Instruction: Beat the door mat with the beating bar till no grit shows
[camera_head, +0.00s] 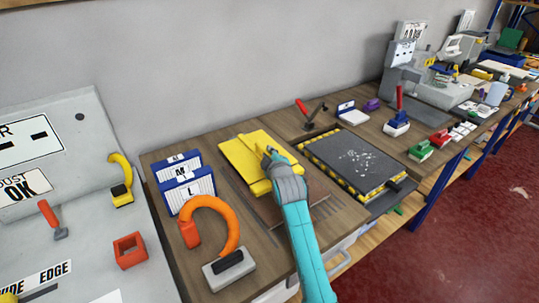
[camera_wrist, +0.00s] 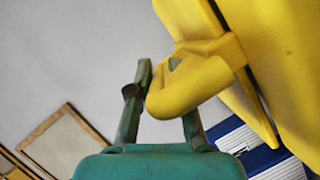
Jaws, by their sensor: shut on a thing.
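The door mat (camera_head: 338,151) is a dark grey slab in a yellow-and-black striped surround on the bench. White grit specks are scattered over its middle and right part. My gripper (camera_head: 268,153) is left of the mat, shut on the handle of a yellow board (camera_head: 240,157). The wrist view shows my gripper's fingers (camera_wrist: 160,95) on either side of the rounded yellow handle (camera_wrist: 190,85), with the flat yellow board (camera_wrist: 285,60) beyond. I cannot tell whether the board is lifted. No separate beating bar can be told for certain.
A brown sheet (camera_head: 312,191) lies beside my wrist. An orange hooped tool (camera_head: 212,207) and blue-and-white cards (camera_head: 188,188) stand at left. A red-handled tool (camera_head: 306,112) lies behind the mat; green (camera_head: 420,151) and red (camera_head: 440,139) blocks lie to its right.

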